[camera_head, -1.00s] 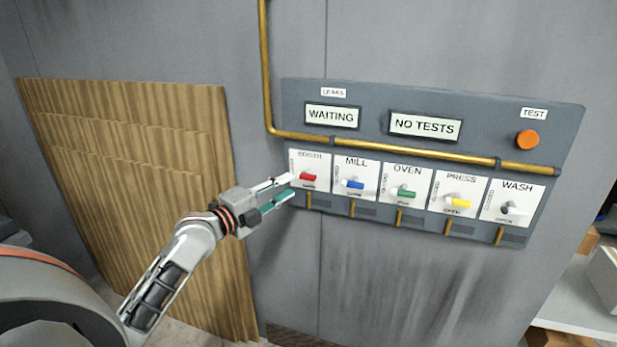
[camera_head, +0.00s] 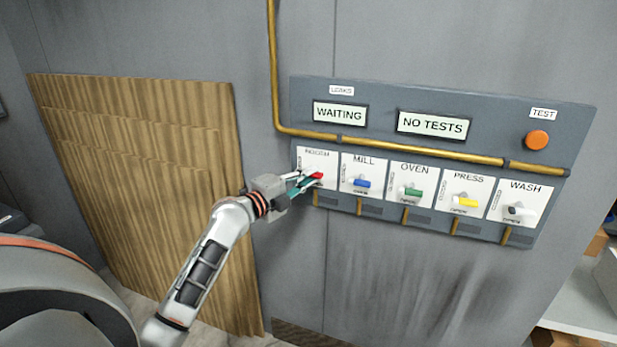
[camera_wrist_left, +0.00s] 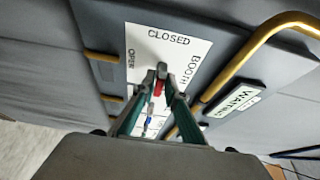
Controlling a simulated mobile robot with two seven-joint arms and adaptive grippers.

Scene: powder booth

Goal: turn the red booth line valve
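The booth valve's red handle (camera_head: 317,175) is at the left end of the valve row, on a white plate labelled BOOTH and marked OPEN and CLOSED. My left gripper (camera_head: 312,178) reaches it from the lower left. In the left wrist view, the two teal-and-grey fingertips (camera_wrist_left: 160,84) lie on either side of the red handle (camera_wrist_left: 158,89), very near it. Whether they press on it I cannot tell. The handle's grey hub shows just beyond the tips. My right gripper is not in view.
Displays read WAITING (camera_head: 340,114) and NO TESTS (camera_head: 432,124). An orange button (camera_head: 537,140) sits at right.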

